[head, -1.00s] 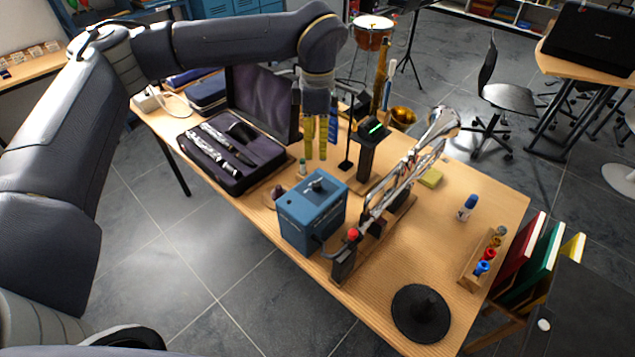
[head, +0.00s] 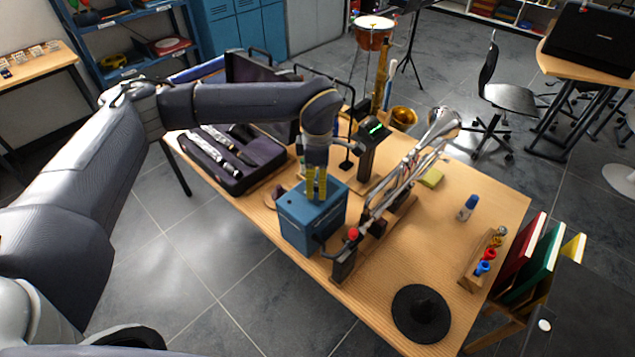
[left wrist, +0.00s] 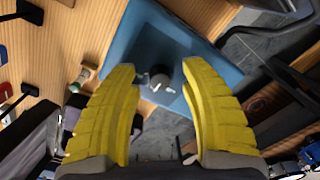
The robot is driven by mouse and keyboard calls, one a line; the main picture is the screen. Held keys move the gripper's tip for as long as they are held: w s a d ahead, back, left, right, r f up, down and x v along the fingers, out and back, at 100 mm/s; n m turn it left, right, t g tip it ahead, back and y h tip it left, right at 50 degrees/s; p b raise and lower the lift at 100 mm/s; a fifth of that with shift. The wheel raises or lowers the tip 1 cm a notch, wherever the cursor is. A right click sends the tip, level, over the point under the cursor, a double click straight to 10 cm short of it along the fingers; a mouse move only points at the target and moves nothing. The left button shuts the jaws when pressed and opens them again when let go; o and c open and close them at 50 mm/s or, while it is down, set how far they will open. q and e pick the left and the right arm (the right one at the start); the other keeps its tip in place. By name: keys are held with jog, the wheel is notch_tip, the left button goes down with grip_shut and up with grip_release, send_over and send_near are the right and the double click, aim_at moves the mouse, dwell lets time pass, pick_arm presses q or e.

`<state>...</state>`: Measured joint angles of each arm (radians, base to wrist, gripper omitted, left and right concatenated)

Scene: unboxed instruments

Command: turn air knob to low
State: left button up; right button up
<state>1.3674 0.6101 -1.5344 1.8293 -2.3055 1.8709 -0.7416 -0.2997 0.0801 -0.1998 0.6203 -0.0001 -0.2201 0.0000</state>
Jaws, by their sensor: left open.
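The air box is a blue box (head: 312,222) near the front edge of the wooden table. Its top (left wrist: 140,35) carries a small grey metal knob (left wrist: 160,82), seen in the left wrist view between the fingers. My left gripper (head: 317,190) is just over the box top, pointing down. In the left wrist view its yellow fingers (left wrist: 165,90) are open on either side of the knob, with gaps at both sides. In the head view the gripper hides the knob. The knob's setting and any marks are too small to tell. My right gripper is not in view.
A silver trumpet (head: 410,170) on a stand with a red-topped post (head: 350,240) is right of the box. A black display stand (head: 370,145) stands behind. An open clarinet case (head: 235,160) lies left. A black mute (head: 421,313) is at front right, with bare table nearby.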

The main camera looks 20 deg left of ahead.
pick_arm(q)
jog(key=shift+o, duration=0.2)
jog(key=shift+f, duration=0.1)
grip_shut()
